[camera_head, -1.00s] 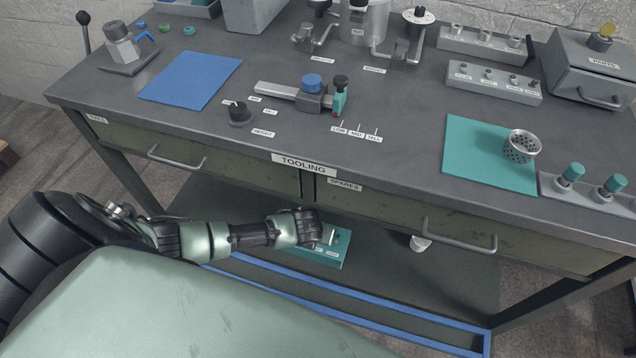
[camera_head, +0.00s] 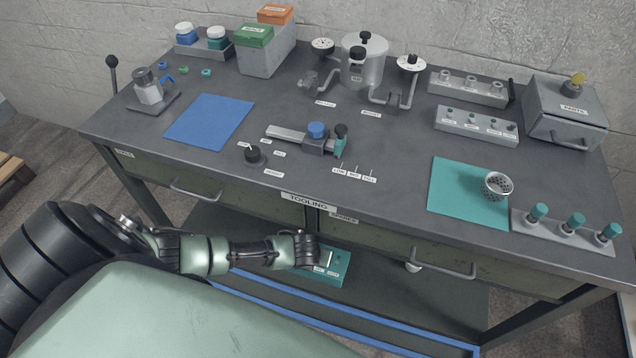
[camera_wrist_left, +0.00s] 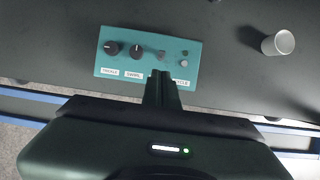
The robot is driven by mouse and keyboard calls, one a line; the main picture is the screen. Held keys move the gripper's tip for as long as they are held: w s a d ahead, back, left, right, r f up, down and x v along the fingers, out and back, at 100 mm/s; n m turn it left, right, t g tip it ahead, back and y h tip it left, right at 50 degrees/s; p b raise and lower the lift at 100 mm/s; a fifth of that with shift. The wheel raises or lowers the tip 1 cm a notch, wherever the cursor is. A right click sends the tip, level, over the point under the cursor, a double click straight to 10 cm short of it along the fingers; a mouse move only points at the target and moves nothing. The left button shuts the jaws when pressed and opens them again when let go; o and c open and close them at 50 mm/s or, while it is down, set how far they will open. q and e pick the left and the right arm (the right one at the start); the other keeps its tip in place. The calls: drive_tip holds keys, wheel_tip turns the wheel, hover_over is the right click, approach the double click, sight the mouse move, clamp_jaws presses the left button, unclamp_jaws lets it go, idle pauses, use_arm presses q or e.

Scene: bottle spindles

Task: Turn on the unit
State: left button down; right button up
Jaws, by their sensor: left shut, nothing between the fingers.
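The unit that shows controls is a teal panel box (camera_head: 333,266) on the lower shelf under the bench, partly hidden by my left gripper in the head view. My left gripper (camera_head: 314,254) is shut and empty. Its fingertips (camera_wrist_left: 160,76) are over the panel's lower edge, covering part of a label; contact cannot be told. My right gripper is not in view.
The bench top (camera_head: 330,195) overhangs the shelf. Drawer handles (camera_head: 443,268) project from its front. A white cup-like object (camera_wrist_left: 278,43) lies on the shelf to the panel's right. A blue-edged frame (camera_head: 330,320) runs along the shelf front. Bottles, holders and mats stand on top.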

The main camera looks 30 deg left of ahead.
use_arm(q)
drive_tip(key=shift+f, duration=0.1)
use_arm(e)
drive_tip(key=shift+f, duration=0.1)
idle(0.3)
